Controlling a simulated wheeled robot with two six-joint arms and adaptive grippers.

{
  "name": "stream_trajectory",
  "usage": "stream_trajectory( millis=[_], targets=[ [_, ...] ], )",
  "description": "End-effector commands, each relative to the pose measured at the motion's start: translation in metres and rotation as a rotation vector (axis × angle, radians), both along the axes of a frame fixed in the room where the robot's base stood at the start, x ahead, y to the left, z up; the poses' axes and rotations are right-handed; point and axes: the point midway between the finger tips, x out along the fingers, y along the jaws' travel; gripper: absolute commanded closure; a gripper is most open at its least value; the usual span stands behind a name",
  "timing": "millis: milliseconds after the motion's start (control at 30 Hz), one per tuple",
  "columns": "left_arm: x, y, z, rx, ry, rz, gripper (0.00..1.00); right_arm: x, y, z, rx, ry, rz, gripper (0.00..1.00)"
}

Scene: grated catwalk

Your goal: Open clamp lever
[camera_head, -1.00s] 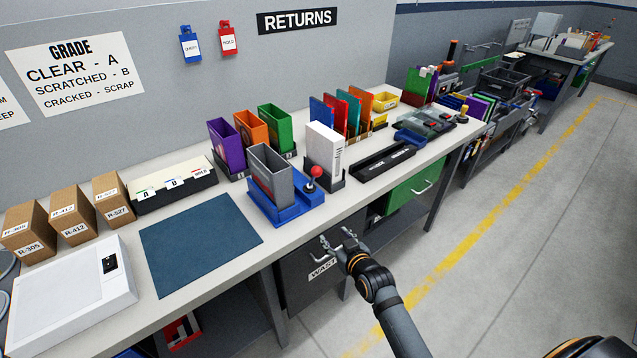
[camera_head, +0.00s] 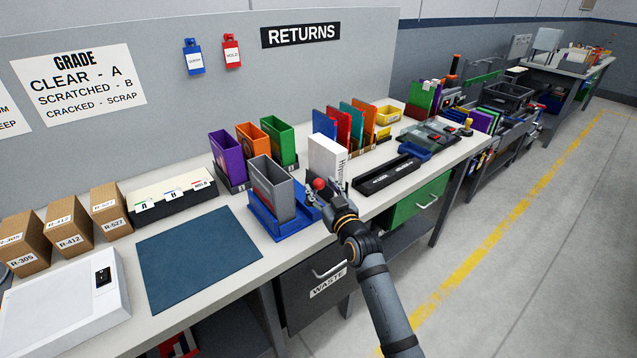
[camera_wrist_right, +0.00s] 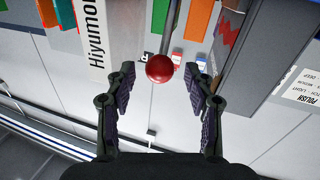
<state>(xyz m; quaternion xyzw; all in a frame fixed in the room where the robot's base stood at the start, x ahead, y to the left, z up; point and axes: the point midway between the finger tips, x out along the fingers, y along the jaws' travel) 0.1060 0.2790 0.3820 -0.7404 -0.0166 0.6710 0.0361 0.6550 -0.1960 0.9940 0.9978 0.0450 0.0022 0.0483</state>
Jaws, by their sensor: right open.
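The clamp lever is a thin metal rod with a red ball knob (camera_head: 319,184), on a blue clamp base (camera_head: 272,222) that holds a grey case (camera_head: 270,190) upright. My right gripper (camera_head: 315,190) is open at the knob. In the right wrist view the red knob (camera_wrist_right: 160,68) sits between and slightly beyond the open fingertips (camera_wrist_right: 160,75), with a gap on both sides. The lever rod (camera_wrist_right: 168,30) runs away behind the knob. In the head view the gripper partly hides the right side of the blue base. My left gripper is not in view.
A white case (camera_head: 327,157) stands close behind the gripper. A black tray (camera_head: 385,175) lies to the right, a dark blue mat (camera_head: 198,257) to the left. Purple, orange and green cases stand behind. Above the green drawer (camera_head: 420,199), the table's front edge is free.

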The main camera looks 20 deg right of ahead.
Motion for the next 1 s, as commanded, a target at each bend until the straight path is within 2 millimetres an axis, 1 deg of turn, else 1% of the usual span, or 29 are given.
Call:
stream_trajectory(
  millis=[33,100,200,467,500,867,900,1000],
  targets=[
    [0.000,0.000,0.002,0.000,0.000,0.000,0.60,0.008,0.001,0.001,0.001,-0.001,0.000,0.47],
    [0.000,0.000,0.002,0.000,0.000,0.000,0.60,0.017,0.002,0.001,0.001,0.000,0.000,0.47],
    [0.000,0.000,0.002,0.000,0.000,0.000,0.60,0.024,0.002,0.000,0.001,0.000,0.000,0.47],
    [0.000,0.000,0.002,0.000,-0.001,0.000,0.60,0.026,0.003,-0.001,0.001,0.001,0.000,0.47],
    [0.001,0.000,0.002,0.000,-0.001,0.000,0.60,0.026,0.003,-0.001,0.001,0.001,0.000,0.48],
    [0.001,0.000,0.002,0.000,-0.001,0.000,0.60,0.026,0.002,-0.001,0.000,0.001,0.000,0.97],
    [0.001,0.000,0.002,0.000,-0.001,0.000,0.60,0.026,0.002,-0.001,0.000,0.001,0.000,1.00],
    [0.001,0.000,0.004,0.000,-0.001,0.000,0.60,0.026,0.003,0.000,-0.001,0.003,0.000,1.00]
  ],
)
